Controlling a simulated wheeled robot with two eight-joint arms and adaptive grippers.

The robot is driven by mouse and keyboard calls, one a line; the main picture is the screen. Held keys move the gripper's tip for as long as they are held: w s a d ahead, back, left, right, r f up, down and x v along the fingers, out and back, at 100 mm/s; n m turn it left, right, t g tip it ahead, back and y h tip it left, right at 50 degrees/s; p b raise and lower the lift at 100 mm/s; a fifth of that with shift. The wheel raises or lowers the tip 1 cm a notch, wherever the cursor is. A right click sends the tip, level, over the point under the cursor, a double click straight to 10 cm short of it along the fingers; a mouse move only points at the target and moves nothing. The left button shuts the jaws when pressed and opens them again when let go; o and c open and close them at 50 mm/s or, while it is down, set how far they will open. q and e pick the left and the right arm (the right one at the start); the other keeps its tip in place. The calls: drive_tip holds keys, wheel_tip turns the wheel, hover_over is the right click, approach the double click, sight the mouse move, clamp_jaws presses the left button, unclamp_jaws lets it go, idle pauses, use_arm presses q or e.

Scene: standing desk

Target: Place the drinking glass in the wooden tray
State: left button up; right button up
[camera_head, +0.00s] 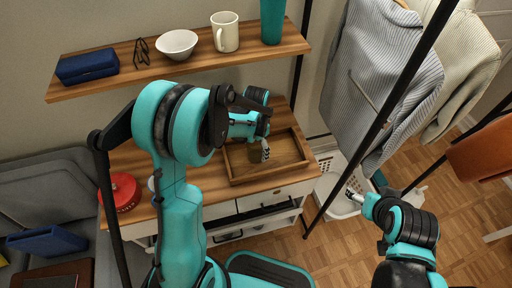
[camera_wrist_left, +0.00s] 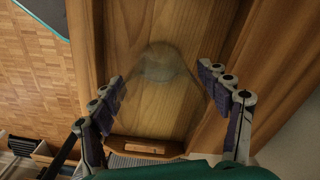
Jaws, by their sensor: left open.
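The wooden tray (camera_head: 236,178) lies on the wooden top of the cabinet. My left gripper (camera_head: 265,150) is over the tray in the head view. In the left wrist view, my left gripper (camera_wrist_left: 168,98) has its fingers spread wide with the tray floor (camera_wrist_left: 145,118) behind them. The clear drinking glass (camera_wrist_left: 167,62) shows faintly against the tray floor, ahead of and between the open fingers. Its outline is too faint to tell whether a finger touches it. My right gripper (camera_head: 354,190) is far to the right, near a white basket, and its fingers are too small to read.
A shelf (camera_head: 130,68) above holds a blue case (camera_head: 88,66), a white bowl (camera_head: 177,44), a cream mug (camera_head: 225,32) and a teal cylinder (camera_head: 272,20). A red round object (camera_head: 119,192) is at the cabinet's left. Hanging clothes (camera_head: 372,72) and a rack are at right.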

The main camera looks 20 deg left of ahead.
use_arm(q)
drive_tip(key=shift+r, duration=0.1)
drive_tip(key=shift+r+p, duration=0.35)
drive_tip(key=shift+r, duration=0.05)
wheel_tip(320, 180, up, 11)
drive_tip(key=p, duration=0.4)
drive_tip(key=s+r+n+t, duration=0.3)
drive_tip(key=s+r, duration=0.1)
drive_tip(key=s, duration=0.4)
drive_tip(key=s+r+n+t, duration=0.3)
drive_tip(key=s+r+t, duration=0.1)
drive_tip(key=s, duration=0.4)
drive_tip(key=shift+d+r+n, duration=0.15)
drive_tip(key=shift+r+n, duration=0.1)
drive_tip(key=shift+n, duration=0.05)
